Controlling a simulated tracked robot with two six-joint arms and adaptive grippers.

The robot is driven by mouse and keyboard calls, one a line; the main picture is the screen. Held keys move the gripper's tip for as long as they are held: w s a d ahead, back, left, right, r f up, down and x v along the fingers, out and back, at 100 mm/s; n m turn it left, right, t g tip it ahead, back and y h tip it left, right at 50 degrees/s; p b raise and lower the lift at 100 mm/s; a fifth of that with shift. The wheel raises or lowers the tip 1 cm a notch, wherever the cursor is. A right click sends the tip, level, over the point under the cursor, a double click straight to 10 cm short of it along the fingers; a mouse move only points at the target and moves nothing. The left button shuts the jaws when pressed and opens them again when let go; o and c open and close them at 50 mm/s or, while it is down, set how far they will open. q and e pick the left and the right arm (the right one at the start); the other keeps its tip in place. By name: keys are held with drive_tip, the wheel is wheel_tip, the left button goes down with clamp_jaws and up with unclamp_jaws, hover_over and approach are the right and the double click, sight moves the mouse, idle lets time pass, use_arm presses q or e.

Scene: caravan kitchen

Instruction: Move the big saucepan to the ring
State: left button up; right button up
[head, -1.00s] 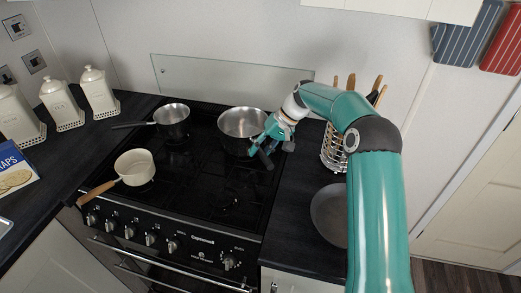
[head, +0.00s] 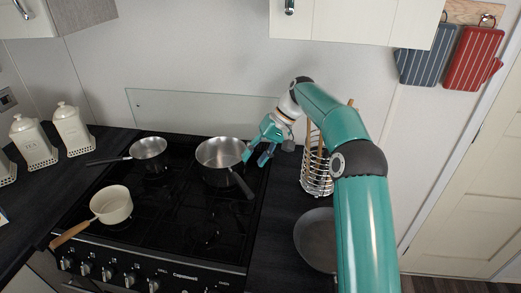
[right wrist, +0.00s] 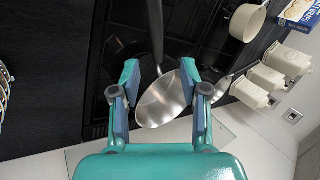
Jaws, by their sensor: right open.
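The big saucepan (head: 219,158) is steel with a dark handle (head: 242,186) and stands at the back right of the black hob (head: 160,215). It also shows in the right wrist view (right wrist: 165,103), with its handle running away between the fingers. My right gripper (head: 256,158) is open and empty, just right of the pan and above its handle side. In the right wrist view the open fingers (right wrist: 160,88) frame the pan, apart from it. The individual rings are hard to make out on the black hob. My left gripper is not in view.
A smaller steel saucepan (head: 149,148) stands at the back left of the hob and a cream pan (head: 112,203) at the front left. A wire utensil holder (head: 316,174) and a dark frying pan (head: 315,240) stand on the right worktop. White canisters (head: 73,130) stand on the left.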

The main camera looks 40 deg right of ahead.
drive_tip(key=v, duration=0.2)
drive_tip(key=shift+s+d+r, duration=0.1)
drive_tip(key=shift+d+r, duration=0.05)
drive_tip(key=shift+r, duration=0.15)
drive_tip(key=shift+f, duration=0.1)
idle(0.3)
